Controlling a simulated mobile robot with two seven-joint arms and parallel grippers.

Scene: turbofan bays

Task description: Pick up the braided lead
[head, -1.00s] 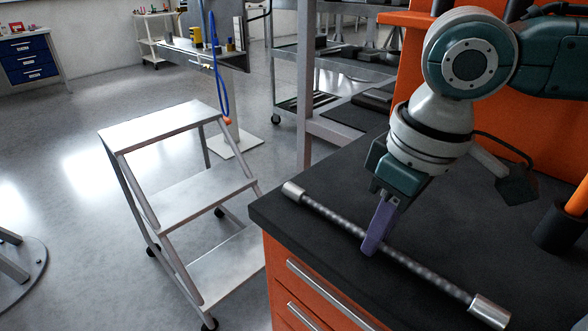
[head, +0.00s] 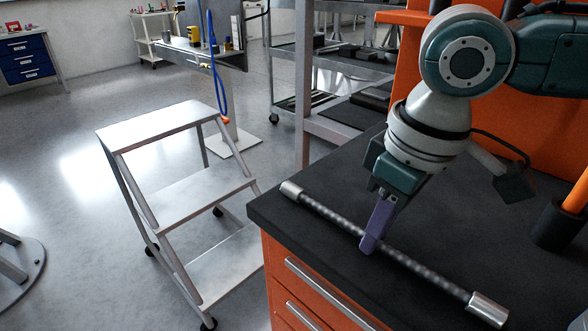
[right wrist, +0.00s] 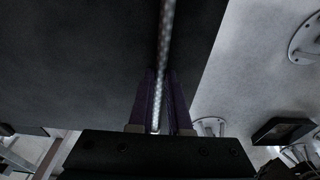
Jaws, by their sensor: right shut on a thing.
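The braided lead (head: 417,267) is a long, thin grey braid with a silver sleeve at each end. In the head view it lies across the black top of the orange cabinet, close to the front edge. My right gripper (head: 370,244) points down at it with purple fingers around its middle part. In the right wrist view the lead (right wrist: 165,45) runs between the two purple fingers (right wrist: 161,105), which are shut on it. Whether the lead is lifted off the top at all, I cannot tell. My left gripper is not in view.
The orange cabinet's black top (head: 310,240) has free room around the lead. A dark cup (head: 556,228) with an orange handle stands at the right. A step stool (head: 180,190) stands on the floor at the left. Grey shelving (head: 350,80) stands behind.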

